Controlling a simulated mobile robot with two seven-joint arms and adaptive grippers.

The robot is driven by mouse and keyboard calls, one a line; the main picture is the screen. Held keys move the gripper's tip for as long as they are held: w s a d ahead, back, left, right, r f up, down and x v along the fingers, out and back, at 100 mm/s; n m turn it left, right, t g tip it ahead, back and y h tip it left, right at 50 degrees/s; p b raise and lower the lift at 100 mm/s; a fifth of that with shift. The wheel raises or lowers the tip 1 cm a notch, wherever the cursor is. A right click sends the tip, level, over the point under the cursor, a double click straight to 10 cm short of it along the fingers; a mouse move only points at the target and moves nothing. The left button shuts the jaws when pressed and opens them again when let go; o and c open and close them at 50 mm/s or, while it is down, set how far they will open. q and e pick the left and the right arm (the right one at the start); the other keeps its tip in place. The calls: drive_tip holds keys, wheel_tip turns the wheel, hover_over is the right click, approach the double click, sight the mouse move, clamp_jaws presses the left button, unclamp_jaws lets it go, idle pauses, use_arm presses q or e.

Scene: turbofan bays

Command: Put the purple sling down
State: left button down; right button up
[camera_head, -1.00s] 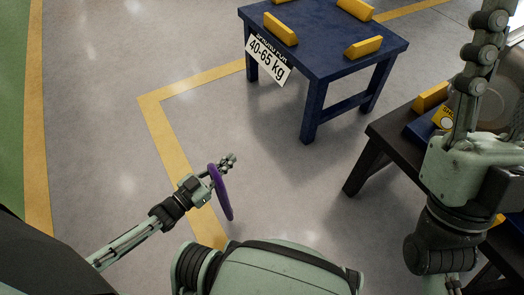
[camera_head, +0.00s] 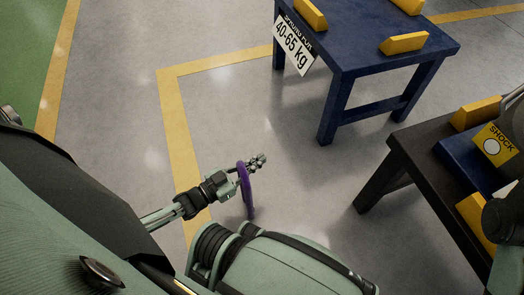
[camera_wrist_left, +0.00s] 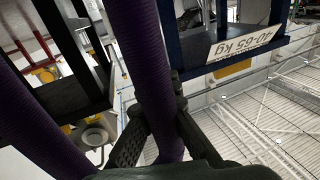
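The purple sling (camera_head: 244,188) is a loop hanging from my left gripper (camera_head: 253,166) over the open floor. In the left wrist view the purple strap (camera_wrist_left: 140,50) runs down between the two dark fingers (camera_wrist_left: 163,142), which are closed around it. A second length of the sling shows at the left of that view. My right gripper is out of view; only a part of my right arm shows at the lower right edge of the head view.
A blue table (camera_head: 375,45) with yellow blocks and a "40-65 kg" sign (camera_head: 295,42) stands at the back. The floor between is clear, with yellow lines (camera_head: 180,130).

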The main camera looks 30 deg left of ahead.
use_arm(q)
drive_tip(key=shift+f, duration=0.2)
drive_tip(key=c, duration=1.7)
unclamp_jaws()
drive_tip(key=p+v, duration=0.1)
drive_tip(key=v, duration=1.1)
drive_tip(key=shift+p, duration=0.4)
